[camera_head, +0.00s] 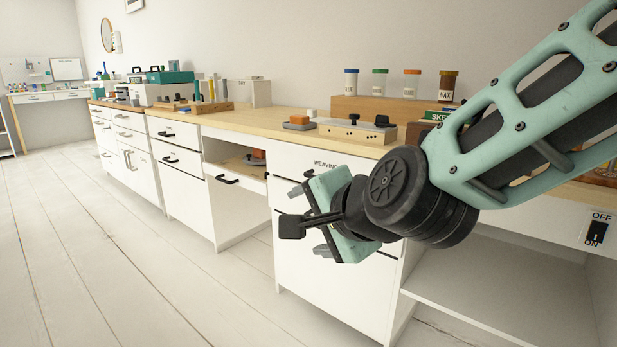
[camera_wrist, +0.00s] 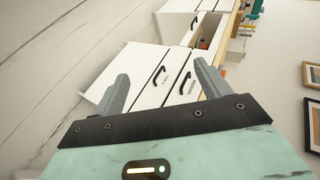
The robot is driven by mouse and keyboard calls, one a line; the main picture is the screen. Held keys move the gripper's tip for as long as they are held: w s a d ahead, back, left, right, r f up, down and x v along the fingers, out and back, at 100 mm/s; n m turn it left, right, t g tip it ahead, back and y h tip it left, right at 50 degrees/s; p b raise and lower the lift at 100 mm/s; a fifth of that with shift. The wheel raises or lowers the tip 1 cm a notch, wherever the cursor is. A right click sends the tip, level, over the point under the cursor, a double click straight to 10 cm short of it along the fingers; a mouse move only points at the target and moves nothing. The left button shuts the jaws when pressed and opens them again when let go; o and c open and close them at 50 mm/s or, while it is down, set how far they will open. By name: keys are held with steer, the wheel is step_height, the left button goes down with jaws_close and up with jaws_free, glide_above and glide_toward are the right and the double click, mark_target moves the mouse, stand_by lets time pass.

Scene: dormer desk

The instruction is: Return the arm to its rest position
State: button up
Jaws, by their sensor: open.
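My gripper (camera_head: 309,221) is in front of the white drawer unit (camera_head: 292,265) in the head view, over the aisle side of the desk. Its mint body is tilted, and the arm comes in from the upper right. In the wrist view my gripper (camera_wrist: 161,76) has its two grey fingers spread wide with nothing between them. White drawer fronts (camera_wrist: 152,92) with black handles show beyond the fingers. Whether the fingers touch the fronts cannot be told.
A drawer (camera_head: 236,178) left of my gripper stands pulled out, with something inside. Several lidded jars stand on a wooden riser (camera_head: 366,106). The plank floor (camera_head: 110,250) at left is clear.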

steer(key=s+d+f+n+g+h+p, duration=0.1)
steer(key=s+d+f+n+g, duration=0.15)
steer(key=s+n, duration=0.3)
steer(key=s+d+f+n+g+p, duration=0.1)
steer(key=s+d+f+n+g, duration=0.15)
steer(key=s+n+g, duration=0.35)
steer(key=s+d+f+n+g+h+p, duration=0.1)
steer(key=s+d+n+g+h+p, duration=0.2)
steer(key=s+d+n, duration=0.5)
step_height(320, 180, up, 36)
steer(key=s+m+t+h+p, duration=0.1)
steer(key=s+m+p, duration=0.1)
steer(key=p, duration=3.4)
steer(key=shift+r, duration=0.15)
steer(key=shift+d, duration=0.1)
steer(key=shift+c, duration=0.2)
